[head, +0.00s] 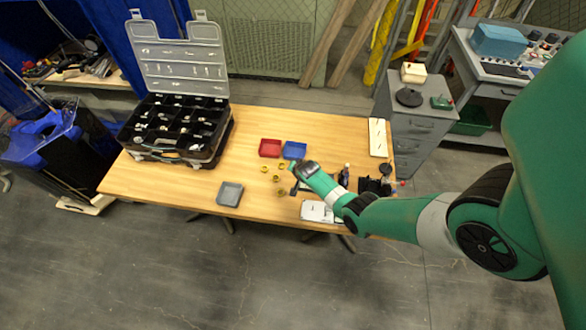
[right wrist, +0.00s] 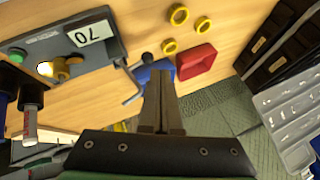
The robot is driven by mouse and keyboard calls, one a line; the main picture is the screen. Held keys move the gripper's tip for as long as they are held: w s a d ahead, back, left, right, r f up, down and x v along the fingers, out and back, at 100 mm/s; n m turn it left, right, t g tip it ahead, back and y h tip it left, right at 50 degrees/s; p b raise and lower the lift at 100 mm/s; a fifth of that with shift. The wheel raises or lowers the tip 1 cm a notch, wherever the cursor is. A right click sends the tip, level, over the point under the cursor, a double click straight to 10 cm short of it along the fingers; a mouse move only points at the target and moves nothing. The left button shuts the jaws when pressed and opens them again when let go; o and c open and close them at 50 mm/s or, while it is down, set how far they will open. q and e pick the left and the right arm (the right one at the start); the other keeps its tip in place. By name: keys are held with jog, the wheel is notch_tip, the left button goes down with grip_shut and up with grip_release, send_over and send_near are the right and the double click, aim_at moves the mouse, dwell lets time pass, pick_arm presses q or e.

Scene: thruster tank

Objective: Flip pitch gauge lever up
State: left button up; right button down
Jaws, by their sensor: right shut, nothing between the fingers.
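Contact cannot be told. In the head view my right arm covers much of this area. My left gripper is not in view.
A blue tray (head: 294,150) and a red tray (head: 270,148) lie behind, with several yellow rings (right wrist: 178,14) nearby. A grey tray (head: 229,194) and an open black organizer case (head: 178,130) stand to the left. The wooden table (head: 150,182) is bare at its front left.

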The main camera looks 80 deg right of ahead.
jog(key=w+a+r+p, duration=0.3)
jog(key=a+r+p, duration=0.3)
jog(key=r, duration=0.5)
jog(key=shift+a, duration=0.9)
jog(key=shift+r, duration=0.1)
